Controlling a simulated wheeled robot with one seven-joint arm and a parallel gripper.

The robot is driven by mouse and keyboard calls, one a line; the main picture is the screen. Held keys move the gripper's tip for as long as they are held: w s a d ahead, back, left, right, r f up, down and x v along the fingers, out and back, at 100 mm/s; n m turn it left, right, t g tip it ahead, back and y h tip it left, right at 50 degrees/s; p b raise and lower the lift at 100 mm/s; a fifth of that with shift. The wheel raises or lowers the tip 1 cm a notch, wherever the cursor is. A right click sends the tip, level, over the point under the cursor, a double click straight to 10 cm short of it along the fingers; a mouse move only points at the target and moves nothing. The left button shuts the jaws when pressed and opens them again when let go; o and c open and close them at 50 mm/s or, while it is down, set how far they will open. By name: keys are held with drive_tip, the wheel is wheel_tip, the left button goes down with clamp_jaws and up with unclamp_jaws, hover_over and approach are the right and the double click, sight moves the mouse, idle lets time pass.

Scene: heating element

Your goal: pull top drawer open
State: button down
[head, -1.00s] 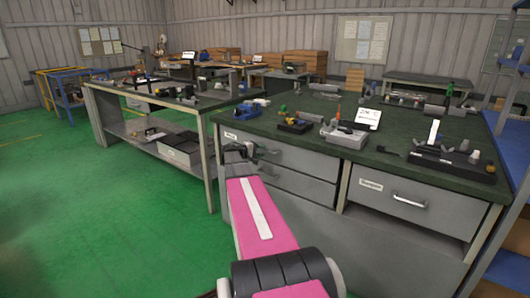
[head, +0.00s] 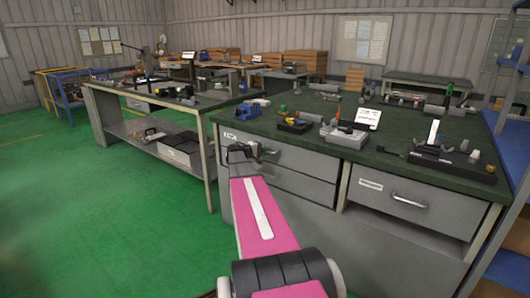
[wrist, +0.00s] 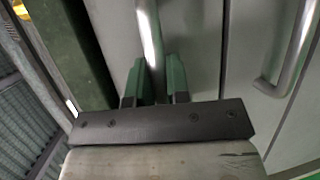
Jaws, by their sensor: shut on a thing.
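The top drawer (head: 305,160) is the upper grey front at the left of the green-topped workbench. In the head view it looks closed or nearly so. Its handle is a metal bar, seen in the wrist view (wrist: 151,35) between my fingers. My gripper (head: 252,151) is at the left part of this drawer front and shut on the handle. In the wrist view its two green-padded fingers (wrist: 156,80) press the bar from both sides. My pink arm and the gripper body hide part of the drawer fronts.
A lower drawer (head: 295,188) is below, and its handle shows at the right in the wrist view (wrist: 290,55). Another drawer (head: 405,203) with a handle is at the right. Tools and a white sign (head: 367,118) stand on the bench top (head: 300,105). Green floor (head: 110,220) is clear at left.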

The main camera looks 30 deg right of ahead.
drive_tip(key=s+a, duration=0.5)
drive_tip(key=a, duration=0.7)
drive_tip(key=s+a, duration=0.5)
drive_tip(key=a, duration=0.8)
drive_tip(key=shift+s+a, duration=0.15)
drive_tip(key=shift+s, duration=0.1)
drive_tip(key=c, duration=1.1)
unclamp_jaws()
drive_tip(key=shift+a, duration=0.1)
drive_tip(key=a+r, duration=0.2)
drive_tip(key=a, duration=0.8)
drive_tip(key=shift+a, duration=0.25)
